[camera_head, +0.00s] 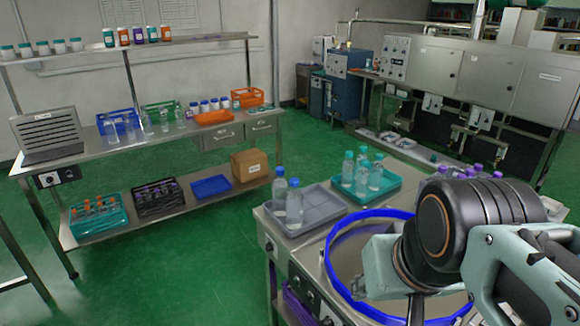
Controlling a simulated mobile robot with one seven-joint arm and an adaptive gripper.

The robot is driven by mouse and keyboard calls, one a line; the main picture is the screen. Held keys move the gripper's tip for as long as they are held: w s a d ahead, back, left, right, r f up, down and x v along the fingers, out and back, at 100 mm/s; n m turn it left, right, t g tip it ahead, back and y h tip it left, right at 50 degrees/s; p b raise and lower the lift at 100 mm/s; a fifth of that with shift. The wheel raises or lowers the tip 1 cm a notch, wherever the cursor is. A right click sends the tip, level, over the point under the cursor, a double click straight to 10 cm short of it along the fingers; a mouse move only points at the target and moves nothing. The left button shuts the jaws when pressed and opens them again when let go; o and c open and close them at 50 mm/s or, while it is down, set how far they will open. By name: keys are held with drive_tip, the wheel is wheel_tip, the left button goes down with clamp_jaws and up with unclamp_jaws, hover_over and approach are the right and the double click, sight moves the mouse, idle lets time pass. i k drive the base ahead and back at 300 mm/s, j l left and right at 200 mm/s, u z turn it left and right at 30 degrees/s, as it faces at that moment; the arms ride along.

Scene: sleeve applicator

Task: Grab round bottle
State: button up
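Two clear round bottles with blue caps stand close together in the left grey tray; the nearer one (294,206) is in front of the other (279,192). Several more clear bottles with teal caps (361,178) stand upright in a teal tray (398,191) just behind and to the right. My arm reaches in from the lower right, over a blue-rimmed round metal bowl. Its links hide part of the bowl and bench. The fingers of my gripper do not show. No bottle is visibly held.
The grey tray (318,218) has bare room right of its bottles. The blue-rimmed bowl (337,283) takes up the near bench. Bottles with purple caps (474,171) stand behind my arm. A steel shelf bench (150,152) is at left, across open green floor.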

sight(280, 187)
drive_tip(key=i+j+z, duration=0.1)
drive_tip(key=z, duration=0.4)
drive_tip(key=i+j+z, duration=0.1)
drive_tip(key=z, duration=0.4)
drive_tip(key=j+z, duration=0.25)
drive_tip(key=i+j+z, duration=0.1)
drive_tip(key=j+z, duration=0.15)
drive_tip(key=j, duration=0.25)
drive_tip(key=j+z, duration=0.2)
drive_tip(key=j, duration=0.6)
